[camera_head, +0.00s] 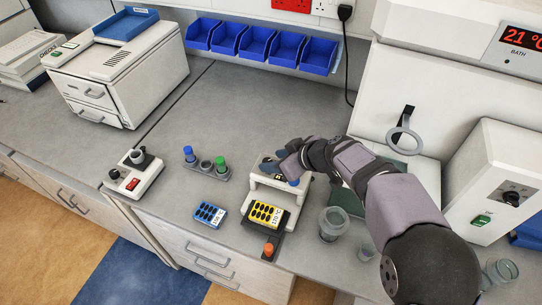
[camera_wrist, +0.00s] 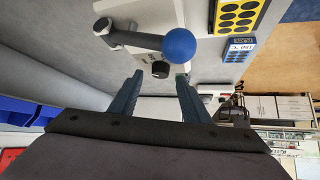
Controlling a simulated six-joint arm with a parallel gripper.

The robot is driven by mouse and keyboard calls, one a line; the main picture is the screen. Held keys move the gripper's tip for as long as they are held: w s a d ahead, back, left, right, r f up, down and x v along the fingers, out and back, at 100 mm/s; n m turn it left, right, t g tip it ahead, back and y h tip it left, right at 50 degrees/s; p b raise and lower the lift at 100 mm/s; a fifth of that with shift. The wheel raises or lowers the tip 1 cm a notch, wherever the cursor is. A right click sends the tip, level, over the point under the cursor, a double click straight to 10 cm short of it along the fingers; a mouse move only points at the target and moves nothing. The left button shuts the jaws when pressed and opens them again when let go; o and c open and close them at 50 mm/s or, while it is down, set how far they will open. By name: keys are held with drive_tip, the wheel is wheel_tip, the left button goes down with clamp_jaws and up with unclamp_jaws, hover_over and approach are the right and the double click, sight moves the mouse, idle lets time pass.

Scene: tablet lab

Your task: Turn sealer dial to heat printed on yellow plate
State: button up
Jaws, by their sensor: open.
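The sealer (camera_head: 258,187) is a white press with a lever that ends in a blue ball (camera_wrist: 180,47). The yellow plate (camera_head: 265,214) with black wells sits at its front; its small white label seems to give a temperature, but I cannot read it surely. The plate also shows in the wrist view (camera_wrist: 236,14). The black dial (camera_wrist: 160,70) is on the sealer's pale body, between and just beyond my fingertips in the wrist view. My gripper (camera_head: 270,168) is open and empty, over the sealer's back. Contact with the dial cannot be told, nor its setting.
A blue plate (camera_head: 209,214) lies left of the sealer, with a rack of coloured caps (camera_head: 206,168) behind it. A small mixer (camera_head: 137,176) stands further left. A clear beaker (camera_head: 332,223) stands right, near my arm. The lever and ball lie close to my fingers.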

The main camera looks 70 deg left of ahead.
drive_tip(key=shift+p+x, duration=0.5)
drive_tip(key=shift+x, duration=0.75)
drive_tip(key=c, duration=1)
drive_tip(key=shift+c, duration=0.2)
drive_tip(key=shift+b, duration=0.35)
